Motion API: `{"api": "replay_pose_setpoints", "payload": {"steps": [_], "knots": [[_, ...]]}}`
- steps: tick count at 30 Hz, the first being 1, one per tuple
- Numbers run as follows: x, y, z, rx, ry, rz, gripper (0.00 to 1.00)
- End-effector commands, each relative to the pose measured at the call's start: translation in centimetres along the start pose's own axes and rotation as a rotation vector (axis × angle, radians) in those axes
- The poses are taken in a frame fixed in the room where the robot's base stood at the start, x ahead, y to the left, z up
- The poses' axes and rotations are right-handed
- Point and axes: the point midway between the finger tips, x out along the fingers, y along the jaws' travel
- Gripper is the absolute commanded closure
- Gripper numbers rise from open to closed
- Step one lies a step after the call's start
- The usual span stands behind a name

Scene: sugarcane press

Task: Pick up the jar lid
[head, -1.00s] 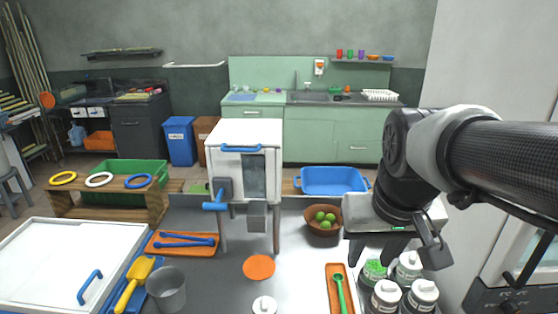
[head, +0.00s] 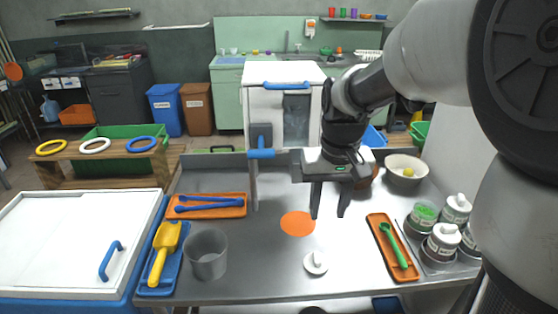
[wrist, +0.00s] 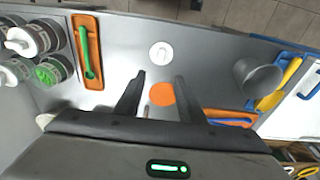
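The jar lid, a small white disc with a knob (head: 316,262), lies on the metal table near its front edge. It also shows in the wrist view (wrist: 160,53), beyond my fingertips. My gripper (head: 329,213) is open and empty, pointing down above the table, farther back than the lid. In the wrist view its two fingers (wrist: 159,77) are spread apart with nothing between their tips. An open jar with green contents (head: 424,214) stands among white-capped jars (head: 443,241) at the right.
A flat orange disc (head: 297,223) lies just behind the lid. A grey cup (head: 207,255) and a yellow scoop (head: 163,250) are to the left. An orange tray (head: 403,262) with a green spoon is to the right. The metal surface around the lid is clear.

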Motion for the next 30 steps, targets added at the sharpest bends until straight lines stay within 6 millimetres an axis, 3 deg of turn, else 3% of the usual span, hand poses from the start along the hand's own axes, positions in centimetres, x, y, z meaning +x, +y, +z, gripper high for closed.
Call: {"api": "replay_pose_setpoints", "payload": {"steps": [7,21,30], "knots": [[2.4,0.0,-0.2,0.000,-0.012,-0.002,0.64],[11.9,0.0,-0.1,0.000,-0.011,-0.002,0.64],[13.7,0.0,0.0,0.000,-0.010,-0.002,0.64]]}}
